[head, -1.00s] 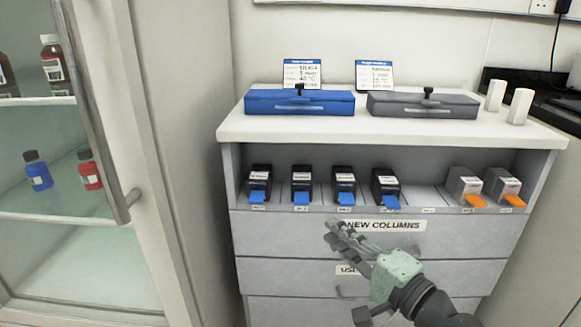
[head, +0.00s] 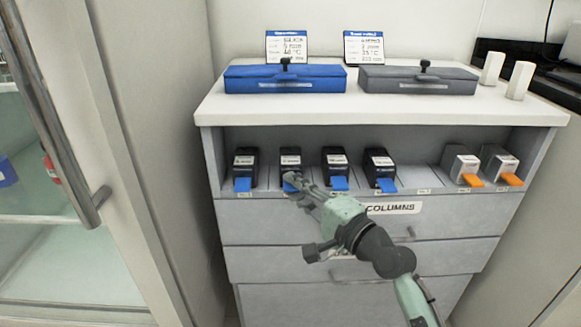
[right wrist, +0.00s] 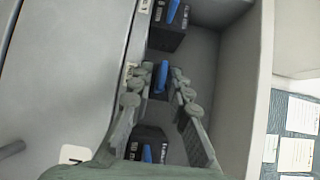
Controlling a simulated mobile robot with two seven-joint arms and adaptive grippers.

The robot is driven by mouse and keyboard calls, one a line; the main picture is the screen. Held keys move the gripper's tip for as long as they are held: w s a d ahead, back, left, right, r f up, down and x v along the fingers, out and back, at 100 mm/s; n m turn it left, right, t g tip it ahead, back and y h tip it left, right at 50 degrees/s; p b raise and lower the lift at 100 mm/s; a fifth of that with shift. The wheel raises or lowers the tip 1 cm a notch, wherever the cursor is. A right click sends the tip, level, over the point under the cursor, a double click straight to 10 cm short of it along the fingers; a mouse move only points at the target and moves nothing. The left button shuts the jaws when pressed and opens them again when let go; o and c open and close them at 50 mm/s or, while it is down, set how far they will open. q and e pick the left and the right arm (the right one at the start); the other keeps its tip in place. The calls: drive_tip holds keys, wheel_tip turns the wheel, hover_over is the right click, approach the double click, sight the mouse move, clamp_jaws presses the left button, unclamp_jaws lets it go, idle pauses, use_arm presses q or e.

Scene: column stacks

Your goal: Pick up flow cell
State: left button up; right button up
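Several black boxes with white labels and blue tabs stand in a row on the open shelf; I take these for the flow cells. The second black box from the left (head: 290,161) is partly hidden by my right gripper (head: 291,181), which reaches in from the lower right to its blue tab. In the right wrist view, my right gripper (right wrist: 157,84) has its fingers apart on either side of a blue tab (right wrist: 162,76). I cannot tell whether they touch it. Neighbouring black boxes show above (right wrist: 168,30) and below it. My left gripper is not in view.
Two grey boxes with orange tabs (head: 461,166) stand at the shelf's right end, past an empty slot. A blue case (head: 285,79) and a grey case (head: 418,80) lie on the cabinet top. Drawers (head: 262,262) are below; a glass-doored cabinet (head: 60,180) stands left.

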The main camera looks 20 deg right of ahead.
clamp_jaws()
drive_tip(key=shift+r, duration=0.1)
idle(0.4)
